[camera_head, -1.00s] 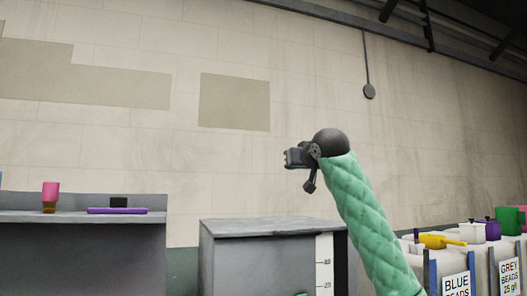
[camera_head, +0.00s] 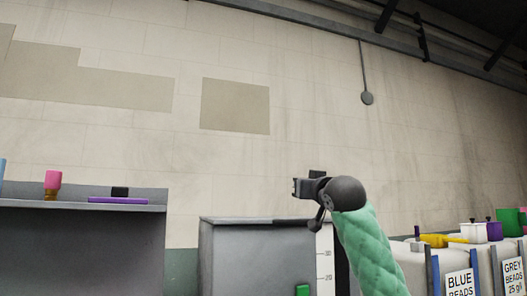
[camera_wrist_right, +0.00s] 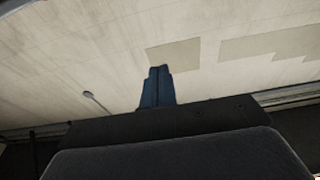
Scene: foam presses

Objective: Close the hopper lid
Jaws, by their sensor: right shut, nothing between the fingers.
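The grey hopper (camera_head: 250,262) stands at bottom centre in the head view, with a white scale strip (camera_head: 324,262) on its front right. Its lid (camera_head: 245,220) looks flat across the top, seen nearly edge-on; I cannot tell whether a small gap remains. My right gripper (camera_head: 298,187) is above the lid's right part, pointing left, apart from it and empty. In the right wrist view its fingers (camera_wrist_right: 157,87) are together against the wall. My left gripper is not in view.
A grey bench (camera_head: 80,207) at left holds a pink-topped bottle (camera_head: 52,184) and a purple tray (camera_head: 118,200). At right, bins labelled blue beads (camera_head: 458,284) and grey beads (camera_head: 513,275) carry a yellow scoop (camera_head: 440,240) and several containers.

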